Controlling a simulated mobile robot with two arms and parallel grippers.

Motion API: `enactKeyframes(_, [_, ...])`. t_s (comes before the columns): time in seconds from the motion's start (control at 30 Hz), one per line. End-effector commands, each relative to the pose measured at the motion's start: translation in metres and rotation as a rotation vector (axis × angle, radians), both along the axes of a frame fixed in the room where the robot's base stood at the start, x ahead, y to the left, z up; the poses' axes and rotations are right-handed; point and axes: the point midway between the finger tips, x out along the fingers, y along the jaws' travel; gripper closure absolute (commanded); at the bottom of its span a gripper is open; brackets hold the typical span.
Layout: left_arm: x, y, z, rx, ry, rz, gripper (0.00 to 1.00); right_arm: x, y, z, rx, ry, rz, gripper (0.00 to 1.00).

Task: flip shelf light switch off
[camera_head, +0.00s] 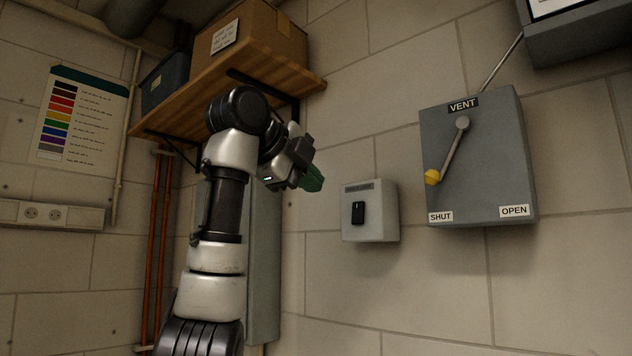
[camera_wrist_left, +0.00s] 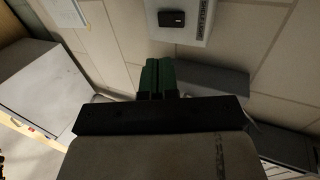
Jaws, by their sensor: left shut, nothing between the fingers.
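A light grey switch box (camera_head: 370,222) is mounted on the block wall near the middle of the head view. It has a small black rocker switch (camera_head: 358,212) and a dark label strip whose text is too small to read. In the left wrist view the box (camera_wrist_left: 195,33) is at the top, with its black switch (camera_wrist_left: 171,18). My left gripper (camera_head: 314,181) has green fingertips and is shut and empty. It is up and left of the switch box, apart from it. In the left wrist view its fingertips (camera_wrist_left: 158,76) point toward the box. My right gripper is not in view.
A grey VENT box (camera_head: 480,160) with a yellow-tipped lever (camera_head: 432,177) toward SHUT is right of the switch box. A wooden shelf (camera_head: 285,78) with a cardboard box (camera_head: 262,38) and a dark bin (camera_head: 163,80) is above my left arm. Wall sockets (camera_head: 40,213) are at left.

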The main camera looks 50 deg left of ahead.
Motion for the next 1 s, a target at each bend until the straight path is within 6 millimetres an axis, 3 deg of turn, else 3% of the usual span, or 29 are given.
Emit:
enactKeyframes(0.33, [0.068, 0.009, -0.029, -0.001, 0.005, 0.002, 1.00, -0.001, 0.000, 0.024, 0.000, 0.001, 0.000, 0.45])
enactKeyframes(0.5, [0.093, 0.011, -0.031, -0.001, 0.003, 0.001, 1.00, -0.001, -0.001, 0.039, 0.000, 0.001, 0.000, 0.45])
enactKeyframes(0.7, [0.106, 0.013, -0.036, 0.000, 0.001, 0.002, 1.00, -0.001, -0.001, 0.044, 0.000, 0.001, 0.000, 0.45])
enactKeyframes(1.0, [0.107, 0.013, -0.037, 0.000, 0.000, 0.001, 1.00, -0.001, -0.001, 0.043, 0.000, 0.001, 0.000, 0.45])
